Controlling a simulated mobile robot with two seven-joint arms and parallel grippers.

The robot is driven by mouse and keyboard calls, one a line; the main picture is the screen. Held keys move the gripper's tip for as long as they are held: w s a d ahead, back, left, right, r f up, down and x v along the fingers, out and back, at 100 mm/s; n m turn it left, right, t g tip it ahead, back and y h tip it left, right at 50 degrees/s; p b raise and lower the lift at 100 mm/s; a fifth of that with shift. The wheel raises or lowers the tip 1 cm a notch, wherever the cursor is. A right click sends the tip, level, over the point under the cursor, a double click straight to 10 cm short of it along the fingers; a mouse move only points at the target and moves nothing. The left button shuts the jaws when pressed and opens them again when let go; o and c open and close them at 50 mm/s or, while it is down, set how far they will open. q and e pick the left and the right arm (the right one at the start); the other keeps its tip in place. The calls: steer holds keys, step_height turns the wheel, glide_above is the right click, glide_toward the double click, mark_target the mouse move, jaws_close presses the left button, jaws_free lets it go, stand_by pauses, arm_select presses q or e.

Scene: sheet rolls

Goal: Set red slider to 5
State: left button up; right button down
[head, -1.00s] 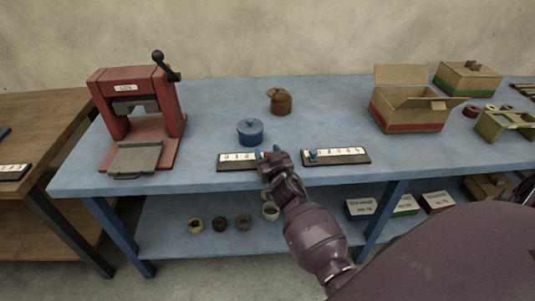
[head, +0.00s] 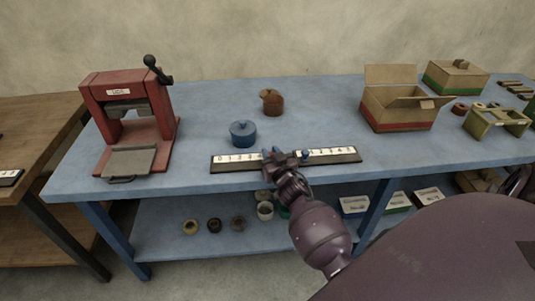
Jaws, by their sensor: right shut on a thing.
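The left number scale (head: 236,159), a dark strip with a white numbered face, lies near the blue table's front edge. My right gripper (head: 277,155) is over its right end, shut on the red slider, which the fingers hide. The numbers under the gripper are hidden, so I cannot read the slider's value. The right number scale (head: 337,155) lies just right of the gripper, with a blue slider (head: 305,154) near its low end. My left gripper is not in view.
The blue table (head: 207,100) also holds a blue lidded pot (head: 243,133) behind the left scale, a brown pot (head: 272,104), a red press (head: 128,115) and an open cardboard box (head: 398,108). Small rolls and boxes sit on the shelf below.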

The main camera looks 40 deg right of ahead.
steer(key=c, duration=0.9)
jaws_free()
steer(key=shift+s+d, duration=0.15)
steer(key=shift+d, duration=0.05)
steer(key=v, duration=1.1)
steer(key=shift+p, duration=0.45)
steer(key=s+a+f+n+g+y, duration=0.2)
steer(key=s+a+f, duration=0.3)
steer(key=s, duration=0.4)
steer(key=s+a+f+n+g+y, duration=0.2)
steer(key=s+a+f+g, duration=0.2)
steer(key=s, duration=0.5)
steer(key=shift+a+f+y, duration=0.4)
steer(key=shift+a+f, duration=0.4)
steer(key=shift+a, duration=0.2)
